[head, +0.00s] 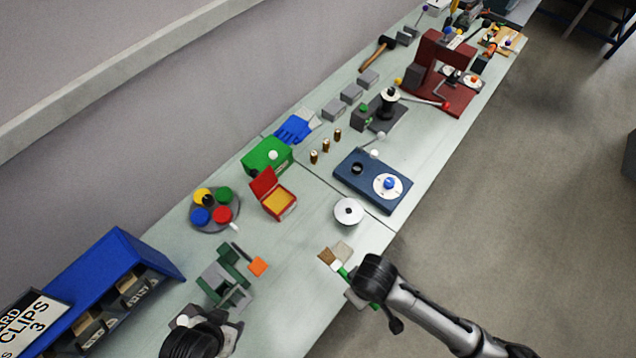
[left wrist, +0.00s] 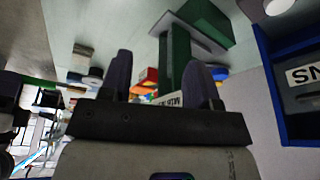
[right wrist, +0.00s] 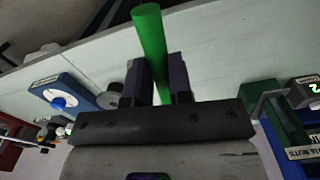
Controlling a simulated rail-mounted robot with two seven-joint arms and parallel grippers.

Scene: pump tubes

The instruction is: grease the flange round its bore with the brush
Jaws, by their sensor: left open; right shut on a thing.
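The flange (head: 348,211) is a round silver-grey disc with a small dark bore, lying on the bench in the head view. My right gripper (head: 352,284) is shut on the green handle of the brush (head: 343,271), whose brownish head points up-left, below the flange in the picture and apart from it. The handle (right wrist: 150,45) rises between the fingers (right wrist: 160,85) in the right wrist view; the bristles are hidden there. My left gripper (head: 195,325) is at the bottom of the head view; its fingers (left wrist: 158,75) are spread and empty.
An open red box with yellow contents (head: 279,200) stands left of the flange. A blue plate with a white dial (head: 372,180) lies beyond it. Bare bench surrounds the flange.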

